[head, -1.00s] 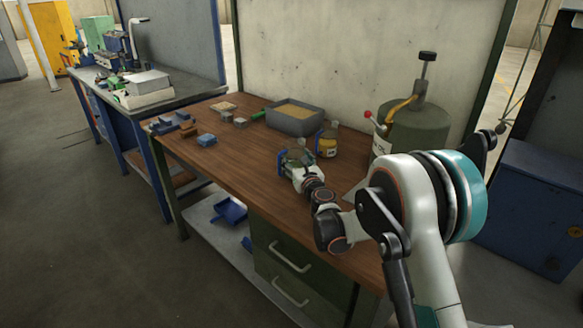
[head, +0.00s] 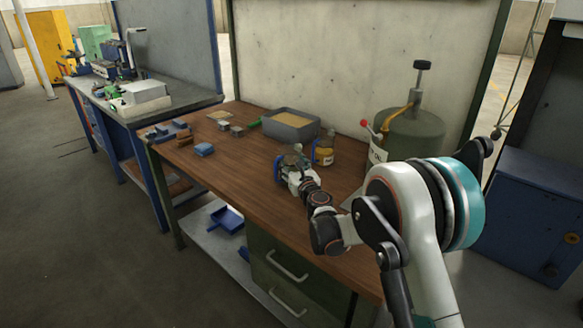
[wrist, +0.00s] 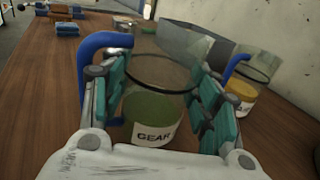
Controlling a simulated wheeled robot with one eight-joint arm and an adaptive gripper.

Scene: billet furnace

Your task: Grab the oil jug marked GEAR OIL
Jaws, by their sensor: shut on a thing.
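The oil jug marked GEAR (wrist: 150,115) is a clear jug with green oil, a white label and a blue handle. In the wrist view it stands between the teal finger pads of my gripper (wrist: 160,105), which is shut on it. The blue handle is at the left, by the left finger. The rest of the label's wording is not readable. In the head view my gripper (head: 297,176) is at the jug (head: 293,158), which it partly hides. I cannot tell whether the jug's base touches the wooden bench (head: 235,180).
A second jug with amber oil and a blue handle (head: 325,148) stands close to the right. Behind are a grey tray (head: 290,132) of sandy material and a large green can (head: 412,135) with a pump. The bench's front middle is clear.

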